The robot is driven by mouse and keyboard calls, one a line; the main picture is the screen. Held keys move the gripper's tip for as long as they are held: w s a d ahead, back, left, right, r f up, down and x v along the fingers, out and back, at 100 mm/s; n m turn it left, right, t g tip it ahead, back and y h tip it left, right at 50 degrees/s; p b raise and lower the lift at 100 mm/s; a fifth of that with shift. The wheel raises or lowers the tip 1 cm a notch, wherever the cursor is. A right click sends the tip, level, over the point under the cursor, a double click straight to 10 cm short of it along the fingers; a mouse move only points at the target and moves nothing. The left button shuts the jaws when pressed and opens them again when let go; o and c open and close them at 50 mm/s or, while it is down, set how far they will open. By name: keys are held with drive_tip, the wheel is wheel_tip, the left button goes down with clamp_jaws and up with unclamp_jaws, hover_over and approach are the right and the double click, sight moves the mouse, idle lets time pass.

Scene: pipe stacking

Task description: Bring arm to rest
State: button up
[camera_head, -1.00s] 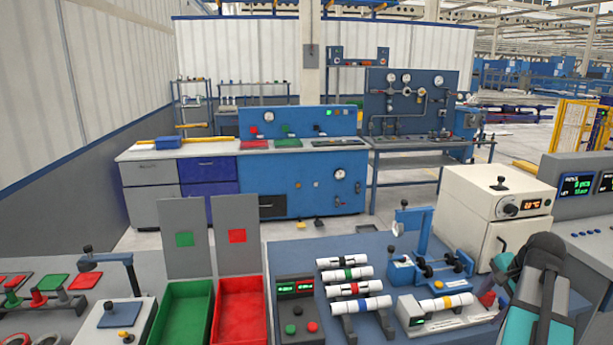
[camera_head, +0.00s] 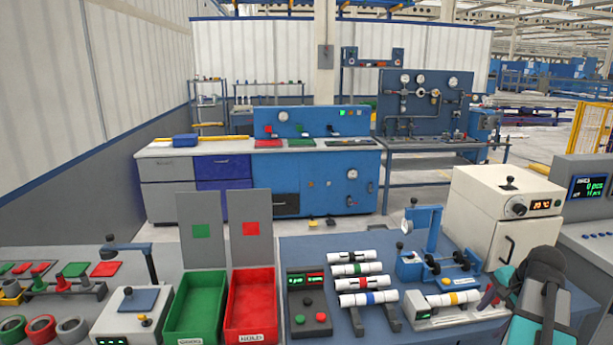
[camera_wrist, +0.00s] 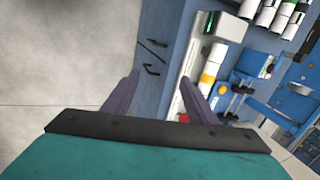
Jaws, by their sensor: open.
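My arm reaches in at the lower right of the head view, and my gripper (camera_head: 490,297) is at the right end of the blue bench, near the pipe cradle. In the wrist view my gripper (camera_wrist: 162,88) has its two dark fingers spread apart with nothing between them. Bare floor and the bench's blue side show beyond. A white pipe with a yellow band (camera_head: 453,298) lies on the cradle (camera_head: 425,317); it also shows in the wrist view (camera_wrist: 210,72), right of the fingers. Several white pipes (camera_head: 362,283) with coloured bands lie in a row on a dark rack (camera_head: 388,313).
A green bin (camera_head: 197,308) and a red bin (camera_head: 251,302) stand left of a button box (camera_head: 308,305). A blue clamp fixture (camera_head: 425,255) and a cream oven (camera_head: 505,215) stand behind the cradle. Grey floor (camera_wrist: 60,60) is clear left of my fingers.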

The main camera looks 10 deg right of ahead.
drive_tip(key=w+a+f+n+g+y, duration=0.15)
drive_tip(key=a+f+n+g, duration=0.45)
drive_tip(key=a+f, duration=2.05)
drive_tip(key=s+a+f+n+g, duration=0.1)
drive_tip(key=s+a+f+n, duration=0.5)
drive_tip(key=s+a+f, duration=0.2)
drive_tip(key=s+a+f+n+g+h, duration=0.1)
drive_tip(key=s+a+f+n+g, duration=0.1)
drive_tip(key=s+a+f+n, duration=0.4)
drive_tip(key=s+a+f, duration=0.3)
drive_tip(key=s+f, duration=0.3)
drive_tip(key=s, duration=0.2)
drive_tip(key=shift+s+a+f+g, duration=0.15)
drive_tip(key=shift+s+f+g, duration=0.15)
drive_tip(key=shift+f, duration=0.1)
